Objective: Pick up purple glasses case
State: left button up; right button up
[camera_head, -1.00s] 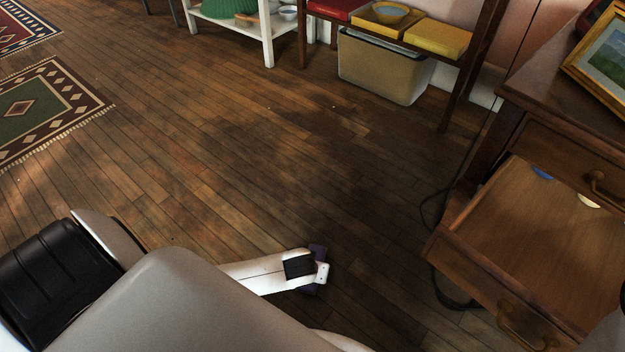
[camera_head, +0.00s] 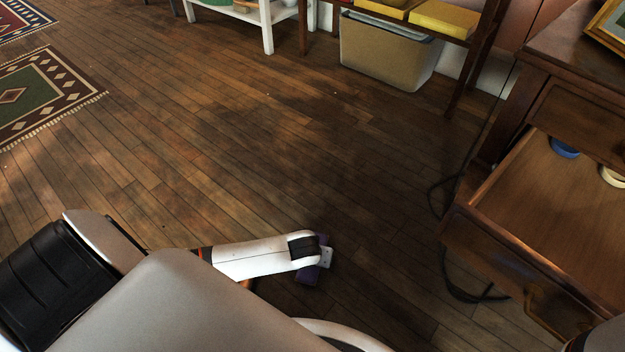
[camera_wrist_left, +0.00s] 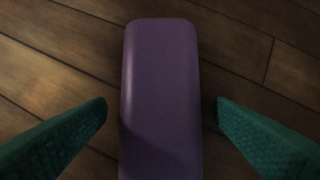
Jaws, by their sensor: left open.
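The purple glasses case (camera_wrist_left: 160,90) lies on the wooden floor, seen from above between the two green fingers of my left gripper (camera_wrist_left: 160,115) in the left wrist view. The fingers are open, one on each side, with a gap to the case on both sides. In the head view, the case (camera_head: 309,275) shows partly under the end of my left arm, and its middle is hidden by the wrist. The left fingers are hidden there. My right gripper is not in view.
An open wooden drawer (camera_head: 552,213) with a blue ring (camera_head: 564,148) and a pale ring (camera_head: 612,177) stands at the right. A dark cable (camera_head: 468,294) lies on the floor by it. A beige bin (camera_head: 385,52) sits under a shelf at the back. The middle floor is clear.

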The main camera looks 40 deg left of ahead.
pick_arm(q)
jog(key=shift+w+f, duration=0.1)
jog(key=shift+f, duration=0.05)
jog(key=c, duration=1.1)
